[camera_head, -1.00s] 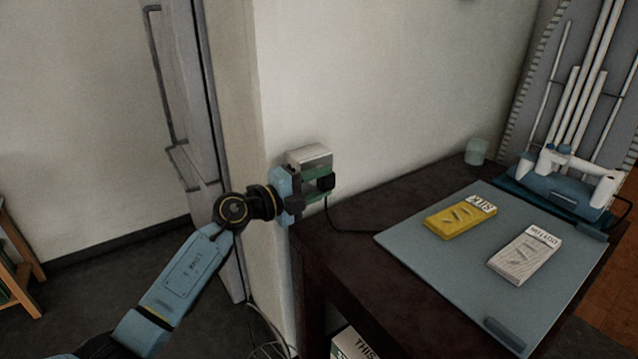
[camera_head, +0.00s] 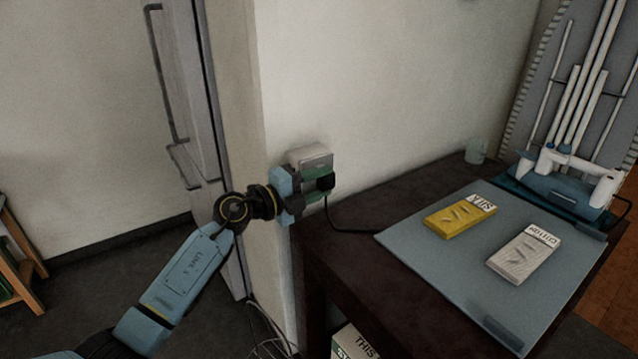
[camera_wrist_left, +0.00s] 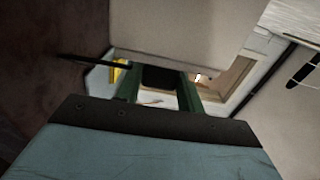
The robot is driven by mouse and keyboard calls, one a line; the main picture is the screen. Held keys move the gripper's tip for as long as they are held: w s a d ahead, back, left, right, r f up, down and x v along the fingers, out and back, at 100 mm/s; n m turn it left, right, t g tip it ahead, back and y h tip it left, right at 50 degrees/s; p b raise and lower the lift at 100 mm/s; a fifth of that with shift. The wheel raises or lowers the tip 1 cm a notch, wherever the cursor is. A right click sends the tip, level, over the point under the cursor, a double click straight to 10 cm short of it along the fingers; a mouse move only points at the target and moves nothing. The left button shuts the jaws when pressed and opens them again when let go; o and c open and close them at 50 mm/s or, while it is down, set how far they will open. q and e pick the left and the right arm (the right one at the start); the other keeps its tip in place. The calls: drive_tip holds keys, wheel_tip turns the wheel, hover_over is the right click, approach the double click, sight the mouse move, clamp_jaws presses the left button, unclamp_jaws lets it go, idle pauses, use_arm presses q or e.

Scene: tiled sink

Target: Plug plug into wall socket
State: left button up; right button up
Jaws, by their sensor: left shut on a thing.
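The wall socket is a pale grey box (camera_head: 311,157) on the wall, just above and behind my left gripper in the head view. My left gripper (camera_head: 319,185) is shut on the black plug (camera_head: 326,181), and its green fingers lie on either side of it. The plug also shows between the fingers in the left wrist view (camera_wrist_left: 160,78). A black cable (camera_head: 341,221) runs from the plug down to the table. The plug stands out near the front of the socket box; its prongs and the socket holes are hidden. My right gripper is not in view.
A dark table (camera_head: 345,258) stands right of the gripper against the wall. On it lies a grey-blue mat (camera_head: 425,262) with a yellow box (camera_head: 455,222) and a white box (camera_head: 522,256). The wall corner (camera_head: 270,100) is close to the gripper.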

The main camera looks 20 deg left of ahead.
use_arm(q)
drive_tip(key=shift+p, duration=0.8)
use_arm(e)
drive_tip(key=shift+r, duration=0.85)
use_arm(q)
drive_tip(key=shift+w+a+b, duration=0.35)
drive_tip(key=shift+w+a, duration=0.1)
drive_tip(key=shift+a, duration=0.1)
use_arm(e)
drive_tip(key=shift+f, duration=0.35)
use_arm(q)
drive_tip(key=o, duration=1)
drive_tip(key=p+v, duration=0.2)
drive_tip(key=v, duration=1.1)
drive_tip(key=shift+s+a+p, duration=0.15)
drive_tip(key=shift+p, duration=0.25)
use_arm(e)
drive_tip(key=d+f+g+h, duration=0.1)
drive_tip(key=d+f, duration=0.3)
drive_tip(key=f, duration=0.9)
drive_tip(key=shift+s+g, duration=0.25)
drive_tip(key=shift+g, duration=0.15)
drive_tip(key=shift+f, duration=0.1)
